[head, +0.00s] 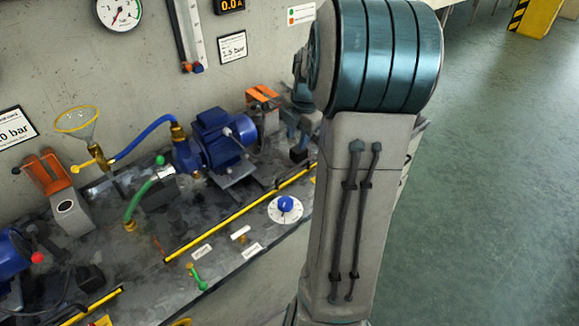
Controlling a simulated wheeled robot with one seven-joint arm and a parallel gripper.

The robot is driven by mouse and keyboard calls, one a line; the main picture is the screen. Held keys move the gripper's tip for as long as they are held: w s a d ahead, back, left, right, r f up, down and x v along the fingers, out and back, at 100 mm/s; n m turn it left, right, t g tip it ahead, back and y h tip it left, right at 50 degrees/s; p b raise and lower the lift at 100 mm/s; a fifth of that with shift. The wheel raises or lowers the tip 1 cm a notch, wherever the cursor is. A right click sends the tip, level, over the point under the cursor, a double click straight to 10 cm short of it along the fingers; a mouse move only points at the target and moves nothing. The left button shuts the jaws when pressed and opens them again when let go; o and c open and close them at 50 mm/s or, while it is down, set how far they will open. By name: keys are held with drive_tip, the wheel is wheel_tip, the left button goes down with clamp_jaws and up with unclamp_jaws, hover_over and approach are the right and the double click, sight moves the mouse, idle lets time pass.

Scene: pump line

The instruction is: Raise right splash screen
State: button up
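A long yellow strip with dark markings (240,214) runs along the bench, in front of the right blue pump. It looks like the edge of the right splash screen, lying low. A clear panel cannot be made out, and its right end goes behind my arm. A similar yellow strip (92,306) lies at the lower left. My gripper (297,140) shows only in part, beside my large arm link, above the bench's far right part and beyond the yellow strip. Its fingers are small and dark, and whether they are open cannot be told.
A blue pump (222,140) stands behind the strip, with an orange clamp-like part (262,94) to its right. A blue dial knob (285,204) and a green-handled valve (197,277) are in front. A funnel (77,124) stands at left. Open floor (500,180) lies right.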

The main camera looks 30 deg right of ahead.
sight(290, 172)
drive_tip(key=f, duration=0.4)
drive_tip(key=w+f, duration=0.1)
drive_tip(key=f, duration=0.3)
drive_tip(key=w+f, duration=0.1)
drive_tip(key=f, duration=0.4)
drive_tip(key=shift+w+a, duration=0.2)
drive_tip(key=shift+w, duration=0.05)
clamp_jaws()
